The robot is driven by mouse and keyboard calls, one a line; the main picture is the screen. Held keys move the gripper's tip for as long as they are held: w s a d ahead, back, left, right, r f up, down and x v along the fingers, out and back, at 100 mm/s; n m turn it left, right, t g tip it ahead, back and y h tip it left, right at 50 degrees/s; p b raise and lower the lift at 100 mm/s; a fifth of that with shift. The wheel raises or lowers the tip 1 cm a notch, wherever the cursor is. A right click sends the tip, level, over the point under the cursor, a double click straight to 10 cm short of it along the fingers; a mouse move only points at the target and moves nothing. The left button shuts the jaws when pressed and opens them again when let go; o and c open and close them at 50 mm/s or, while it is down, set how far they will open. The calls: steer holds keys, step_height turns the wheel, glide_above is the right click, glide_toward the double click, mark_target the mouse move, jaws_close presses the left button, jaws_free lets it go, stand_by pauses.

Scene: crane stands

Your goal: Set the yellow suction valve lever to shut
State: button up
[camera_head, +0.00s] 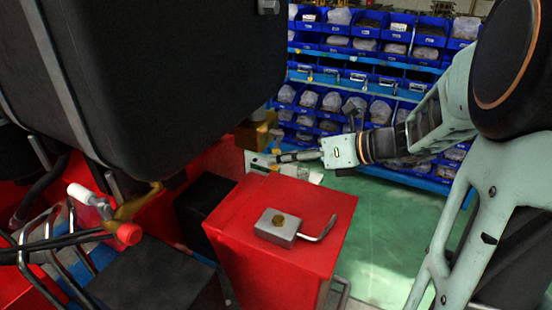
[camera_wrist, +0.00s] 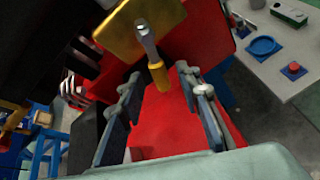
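The yellow suction valve lever (camera_wrist: 157,72) has a metal shank and a yellow tip. In the wrist view it hangs from a yellow valve block (camera_wrist: 135,30), with its tip between my fingers, near their ends. I cannot tell whether either finger touches it. The valve block (camera_head: 257,133) also shows in the head view, below the dark tank; the lever is not clear there. My gripper (camera_wrist: 160,75) is open, one finger on each side of the lever. In the head view my gripper (camera_head: 262,160) is just below the valve block.
A red box (camera_head: 270,275) with a grey block and bent metal handle (camera_head: 290,226) stands in front of my gripper. A dark tank (camera_head: 170,80) overhangs on the left. Blue bin shelves (camera_head: 360,85) stand behind. Green floor (camera_head: 385,240) is clear at the right.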

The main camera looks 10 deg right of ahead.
steer(key=v, duration=0.9)
steer(key=shift+c, duration=0.3)
